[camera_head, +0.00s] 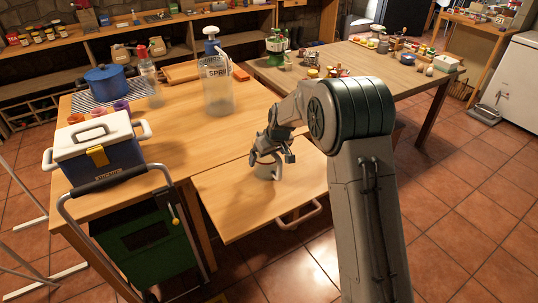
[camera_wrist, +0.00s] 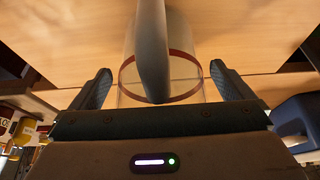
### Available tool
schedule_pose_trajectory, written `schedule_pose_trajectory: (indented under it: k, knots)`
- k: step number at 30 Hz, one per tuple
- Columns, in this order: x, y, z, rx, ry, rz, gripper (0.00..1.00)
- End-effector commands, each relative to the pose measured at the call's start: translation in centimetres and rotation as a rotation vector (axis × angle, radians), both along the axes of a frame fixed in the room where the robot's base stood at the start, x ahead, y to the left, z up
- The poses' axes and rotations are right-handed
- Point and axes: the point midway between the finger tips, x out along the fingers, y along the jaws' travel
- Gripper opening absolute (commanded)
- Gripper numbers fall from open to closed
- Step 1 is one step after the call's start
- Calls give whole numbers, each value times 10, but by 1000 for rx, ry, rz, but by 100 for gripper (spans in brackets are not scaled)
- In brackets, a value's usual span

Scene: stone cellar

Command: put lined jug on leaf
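The lined jug (camera_head: 266,171) is clear, with a pale handle, and is at the leaf, the lower wooden panel (camera_head: 238,205) in front of the table. Its base looks to be on or just above the panel; I cannot tell contact for sure. In the wrist view the jug (camera_wrist: 187,62) shows a red line around it, and its grey handle points at my palm. My gripper (camera_head: 279,153) is at the jug. In the wrist view my gripper (camera_wrist: 160,82) has its fingers spread on both sides of the jug, with a narrow gap visible at each side.
A large clear pump jar (camera_head: 217,95) stands on the main table (camera_head: 185,145). A blue cooler (camera_head: 98,150) and a blue pot (camera_head: 105,83) are at the left. A pale bar handle (camera_head: 299,215) juts from the leaf's front. The leaf around the jug is clear.

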Motion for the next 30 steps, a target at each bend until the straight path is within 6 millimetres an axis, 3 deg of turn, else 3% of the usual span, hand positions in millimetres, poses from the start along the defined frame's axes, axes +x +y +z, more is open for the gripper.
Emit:
schedule_pose_trajectory:
  k: [8,22,30]
  knots:
    - [-1,-1,9,0,-2,0,100]
    - [-30,-21,91,0,-3,-2,100]
    - [-38,-26,113,0,0,0,100]
